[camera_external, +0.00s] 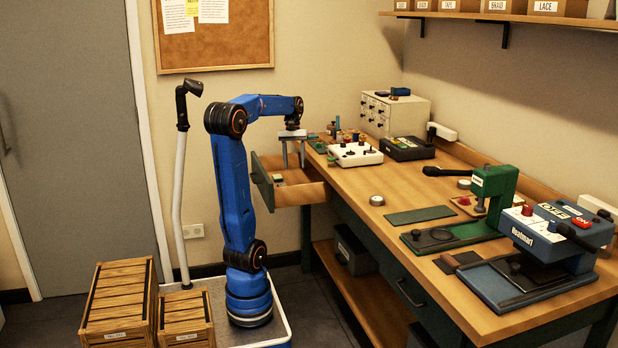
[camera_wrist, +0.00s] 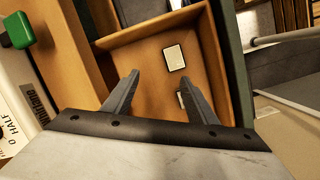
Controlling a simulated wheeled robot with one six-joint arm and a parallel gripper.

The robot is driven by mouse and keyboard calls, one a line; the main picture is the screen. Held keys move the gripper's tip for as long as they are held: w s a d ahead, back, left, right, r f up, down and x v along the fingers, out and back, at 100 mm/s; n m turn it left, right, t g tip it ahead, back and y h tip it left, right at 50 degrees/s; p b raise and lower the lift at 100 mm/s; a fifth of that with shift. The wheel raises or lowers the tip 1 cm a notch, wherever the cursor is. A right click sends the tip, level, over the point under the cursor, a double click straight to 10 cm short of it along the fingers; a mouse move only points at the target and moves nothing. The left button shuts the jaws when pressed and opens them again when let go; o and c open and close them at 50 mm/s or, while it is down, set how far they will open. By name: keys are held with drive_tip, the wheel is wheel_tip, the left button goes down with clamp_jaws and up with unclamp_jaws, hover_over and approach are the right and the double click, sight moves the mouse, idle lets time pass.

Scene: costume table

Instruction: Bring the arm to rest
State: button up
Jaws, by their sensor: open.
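My blue arm (camera_external: 233,170) stands on its white base, bent over toward the table. My gripper (camera_external: 293,153) hangs pointing down above the pulled-out drawer (camera_external: 300,193) at the table's far left end. In the wrist view my gripper (camera_wrist: 168,95) shows two grey fingers spread apart with nothing between them. Below them is the drawer's wooden inside (camera_wrist: 148,62). A small pale rectangular item (camera_wrist: 174,58) lies in the drawer, and a second pale item (camera_wrist: 181,99) is partly hidden by the right finger.
The tabletop (camera_external: 360,222) holds a white box with knobs (camera_external: 355,153), a green press (camera_external: 492,190) and a blue heat press (camera_external: 555,235). A small white drawer cabinet (camera_external: 395,113) stands at the back. Wooden crates (camera_external: 118,300) are beside my arm's base.

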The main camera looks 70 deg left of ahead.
drive_tip(key=s+d+f+m+t+y, duration=0.15)
drive_tip(key=d+m, duration=0.55)
drive_tip(key=d, duration=0.8)
drive_tip(key=s+d+f+m+t+y, duration=0.1)
drive_tip(key=s+d+f+m+t, duration=0.2)
drive_tip(key=d+f, duration=0.7)
drive_tip(key=s+d+m, duration=0.1)
drive_tip(key=s+m, duration=0.1)
drive_tip(key=shift+m, duration=0.3)
